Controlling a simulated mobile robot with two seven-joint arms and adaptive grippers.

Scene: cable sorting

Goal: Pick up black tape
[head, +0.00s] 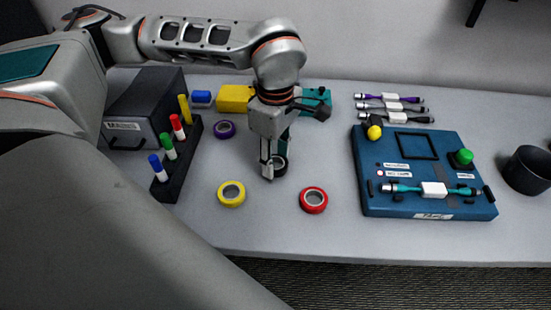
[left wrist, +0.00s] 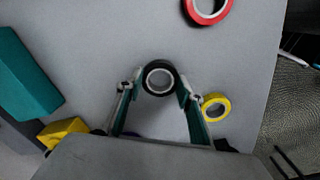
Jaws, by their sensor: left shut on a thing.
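The black tape (left wrist: 159,65) is a small black ring with a white core. My left gripper (left wrist: 160,84) is shut on it, with one fingertip on each side of the roll. In the head view the left gripper (head: 273,172) points down over the grey table, and the black tape (head: 280,166) shows partly behind its fingers. I cannot tell whether the roll touches the table. My right gripper is not in view.
Yellow tape (head: 231,194), red tape (head: 313,200) and purple tape (head: 224,129) lie around it. A marker rack (head: 178,163) stands left, a blue board (head: 408,205) right, and a black cup (head: 527,170) at far right. The front middle is clear.

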